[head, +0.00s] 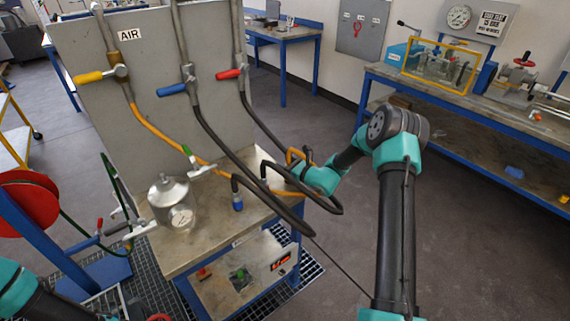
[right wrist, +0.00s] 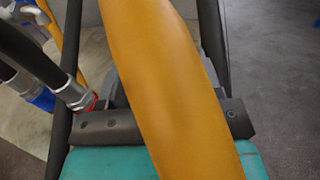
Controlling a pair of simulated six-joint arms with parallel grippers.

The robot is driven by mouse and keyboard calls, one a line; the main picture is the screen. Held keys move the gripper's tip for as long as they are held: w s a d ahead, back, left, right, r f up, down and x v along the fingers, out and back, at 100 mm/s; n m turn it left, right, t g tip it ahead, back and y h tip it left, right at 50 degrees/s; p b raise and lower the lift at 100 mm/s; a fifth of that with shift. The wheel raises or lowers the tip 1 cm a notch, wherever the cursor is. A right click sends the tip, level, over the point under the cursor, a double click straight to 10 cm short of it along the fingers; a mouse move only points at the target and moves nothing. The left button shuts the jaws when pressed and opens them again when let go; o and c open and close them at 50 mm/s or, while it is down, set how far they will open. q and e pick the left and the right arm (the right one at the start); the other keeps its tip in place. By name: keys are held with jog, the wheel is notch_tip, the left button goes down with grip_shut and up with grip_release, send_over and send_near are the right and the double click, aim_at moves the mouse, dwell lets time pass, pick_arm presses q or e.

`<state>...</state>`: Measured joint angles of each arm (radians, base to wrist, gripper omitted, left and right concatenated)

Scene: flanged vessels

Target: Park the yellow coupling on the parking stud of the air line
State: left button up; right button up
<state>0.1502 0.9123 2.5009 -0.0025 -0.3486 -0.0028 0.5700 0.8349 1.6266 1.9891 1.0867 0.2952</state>
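The yellow hose (head: 155,128) of the air line hangs from the yellow-handled valve (head: 118,72) under the AIR sign, and runs down across the bench toward my right gripper (head: 300,168). In the right wrist view the yellow hose (right wrist: 165,85) crosses close in front of the camera, over the dark gripper body (right wrist: 108,130). It hides the space between the fingers, so I cannot see whether they are open or shut. I cannot make out the yellow coupling or the parking stud. Only part of my left arm shows at the lower left; its gripper is out of view.
Black hoses hang from the blue (head: 172,90) and red (head: 229,74) handled valves and loop near my right gripper. A blue coupling (head: 237,203) hangs over the bench; a red-ringed coupling (right wrist: 86,101) is beside the gripper.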

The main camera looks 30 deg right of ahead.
jog(key=v, duration=1.7)
jog(key=shift+s, duration=0.2)
jog(key=shift+d, duration=0.15)
jog(key=shift+c, duration=0.2)
